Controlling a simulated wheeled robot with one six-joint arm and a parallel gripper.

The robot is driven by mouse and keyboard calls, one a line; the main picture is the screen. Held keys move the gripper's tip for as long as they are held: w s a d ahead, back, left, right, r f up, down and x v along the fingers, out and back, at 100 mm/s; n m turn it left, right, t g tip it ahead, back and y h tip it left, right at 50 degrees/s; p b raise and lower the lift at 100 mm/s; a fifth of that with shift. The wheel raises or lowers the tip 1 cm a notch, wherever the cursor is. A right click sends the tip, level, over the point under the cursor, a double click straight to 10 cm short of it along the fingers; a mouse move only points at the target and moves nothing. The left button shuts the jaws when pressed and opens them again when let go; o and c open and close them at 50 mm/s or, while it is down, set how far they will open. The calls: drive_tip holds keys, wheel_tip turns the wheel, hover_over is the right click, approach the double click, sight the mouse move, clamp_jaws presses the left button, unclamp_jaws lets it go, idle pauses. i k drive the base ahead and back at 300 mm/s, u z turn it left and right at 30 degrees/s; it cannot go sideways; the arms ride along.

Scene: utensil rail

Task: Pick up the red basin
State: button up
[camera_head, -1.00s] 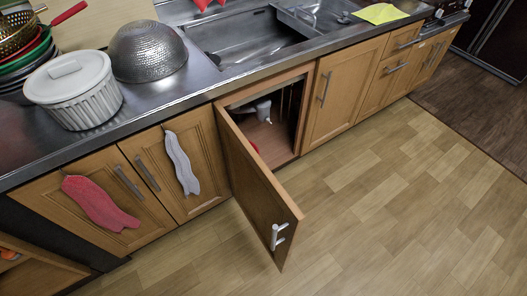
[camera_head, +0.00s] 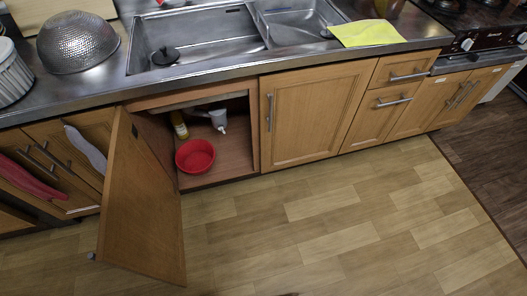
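The red basin (camera_head: 195,156) is a small round bowl, standing upright on the floor of the open cabinet (camera_head: 232,166) under the sink. It sits near the front of the cabinet, a little right of the open door (camera_head: 143,205). Its rim and inside show fully from above. My gripper is not in view.
The open door sticks out into the room at the cabinet's left side. Behind the basin stand a yellowish bottle (camera_head: 179,125) and a white pipe-like object (camera_head: 219,120). The wooden floor (camera_head: 330,225) in front and to the right is clear. The steel counter (camera_head: 245,65) runs above.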

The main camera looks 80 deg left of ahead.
sight(195, 157)
drive_tip(key=z, duration=5.75)
drive_tip(key=k, duration=1.45)
drive_tip(key=z, duration=1.45)
drive_tip(key=i, duration=0.4)
